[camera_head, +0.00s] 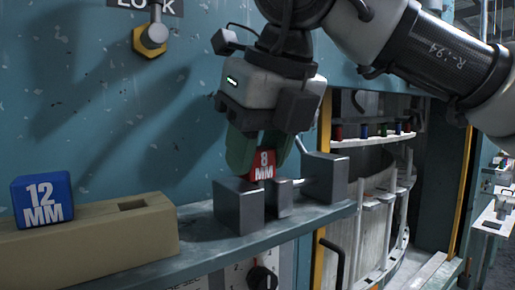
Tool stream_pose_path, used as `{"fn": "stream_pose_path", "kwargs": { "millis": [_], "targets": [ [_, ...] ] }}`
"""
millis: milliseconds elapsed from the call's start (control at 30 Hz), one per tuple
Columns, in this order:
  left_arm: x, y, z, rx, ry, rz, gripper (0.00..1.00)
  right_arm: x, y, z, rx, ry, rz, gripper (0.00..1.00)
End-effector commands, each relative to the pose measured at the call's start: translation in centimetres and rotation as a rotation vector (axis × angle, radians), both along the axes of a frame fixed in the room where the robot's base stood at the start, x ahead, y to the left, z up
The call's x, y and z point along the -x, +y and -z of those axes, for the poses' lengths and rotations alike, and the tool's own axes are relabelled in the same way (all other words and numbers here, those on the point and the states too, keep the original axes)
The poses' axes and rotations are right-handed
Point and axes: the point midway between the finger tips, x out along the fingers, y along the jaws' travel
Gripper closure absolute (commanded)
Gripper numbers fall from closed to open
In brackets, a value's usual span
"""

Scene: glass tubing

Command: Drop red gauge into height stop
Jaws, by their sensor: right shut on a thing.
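The red gauge (264,165), marked "8 MM", is low between the fingers of my right gripper (258,152). The gripper points down and is shut on it. The height stop (238,206) is a set of dark grey metal blocks on the ledge. The gauge is upright over the gap between the blocks. Its lower end is hidden behind the front blocks, so I cannot tell whether it touches the stop. My left gripper is not in view.
A tan holder (95,245) stands on the ledge (205,240) at the left, with an empty slot on top. A blue "12 MM" gauge (42,200) sits at its left end. The blue wall is close behind. Open shelves (375,140) are at the right.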

Motion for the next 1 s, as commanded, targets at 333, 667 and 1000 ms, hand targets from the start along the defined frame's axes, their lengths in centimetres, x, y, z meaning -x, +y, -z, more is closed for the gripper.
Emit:
{"fn": "stream_pose_path", "kwargs": {
  "millis": [333, 667, 1000],
  "targets": [
    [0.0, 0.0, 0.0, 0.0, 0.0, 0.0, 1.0, 0.0, 0.0, 0.0, 0.0, 0.0, 0.0, 0.33],
    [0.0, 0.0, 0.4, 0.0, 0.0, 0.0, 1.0, 0.5, -0.3, -1.4, -0.001, -0.003, 0.001, 0.33],
    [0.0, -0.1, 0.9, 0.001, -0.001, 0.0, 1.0, 2.6, -1.8, -7.6, -0.002, -0.001, 0.001, 0.33]
  ]
}}
